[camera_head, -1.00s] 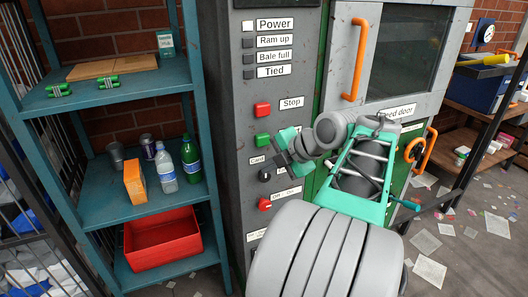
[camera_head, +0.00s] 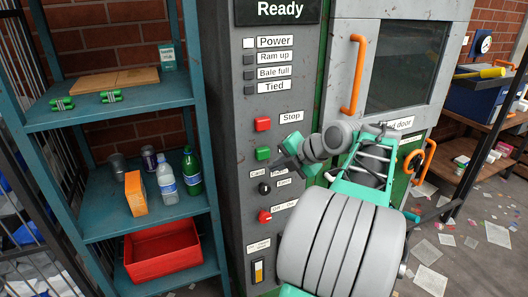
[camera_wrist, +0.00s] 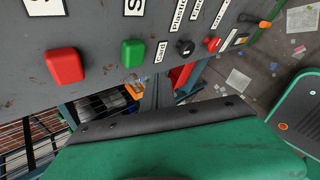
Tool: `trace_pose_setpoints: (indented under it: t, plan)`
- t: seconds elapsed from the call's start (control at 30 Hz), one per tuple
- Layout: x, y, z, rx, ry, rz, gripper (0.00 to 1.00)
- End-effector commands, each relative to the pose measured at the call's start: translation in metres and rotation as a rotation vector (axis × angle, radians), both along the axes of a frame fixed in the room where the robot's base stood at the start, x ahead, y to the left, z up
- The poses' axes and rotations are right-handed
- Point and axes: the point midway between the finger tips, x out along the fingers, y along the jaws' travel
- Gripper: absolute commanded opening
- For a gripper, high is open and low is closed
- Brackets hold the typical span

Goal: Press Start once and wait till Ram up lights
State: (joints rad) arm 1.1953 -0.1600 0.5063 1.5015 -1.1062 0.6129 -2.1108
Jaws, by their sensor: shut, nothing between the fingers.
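The grey control panel has a red Stop button (camera_head: 263,124) with a green button (camera_head: 263,153) below it. The green button's label is hidden behind my gripper in the head view and cut off in the wrist view. In the wrist view the green button (camera_wrist: 133,53) stands out from the panel, with visible space between it and my gripper's black-edged green part (camera_wrist: 165,130). My gripper (camera_head: 291,145) is shut and empty, just right of the green button. The Ram up lamp (camera_head: 249,60) is dark. The Power lamp (camera_head: 249,43) is lit white.
The display (camera_head: 280,11) reads Ready. The Bale full and Tied lamps are dark. A black selector knob (camera_head: 265,188) and a red switch (camera_head: 265,216) sit below the green button. A teal shelf (camera_head: 130,113) stands left; the feed door's orange handle (camera_head: 354,75) is right.

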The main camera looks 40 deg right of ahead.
Motion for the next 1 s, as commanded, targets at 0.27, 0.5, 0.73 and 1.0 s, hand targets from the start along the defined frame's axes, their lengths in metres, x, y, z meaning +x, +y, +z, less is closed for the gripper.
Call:
trace_pose_setpoints:
  t: [0.27, 0.5, 0.73, 1.0]
  plan:
    - [0.027, -0.008, -0.001, 0.001, 0.001, 0.001, 0.0]
    - [0.03, -0.009, 0.0, 0.0, 0.0, 0.0, 0.0]
    - [0.03, -0.009, 0.0, 0.001, 0.0, -0.001, 0.0]
    - [0.03, -0.008, 0.0, 0.001, 0.0, -0.001, 0.0]
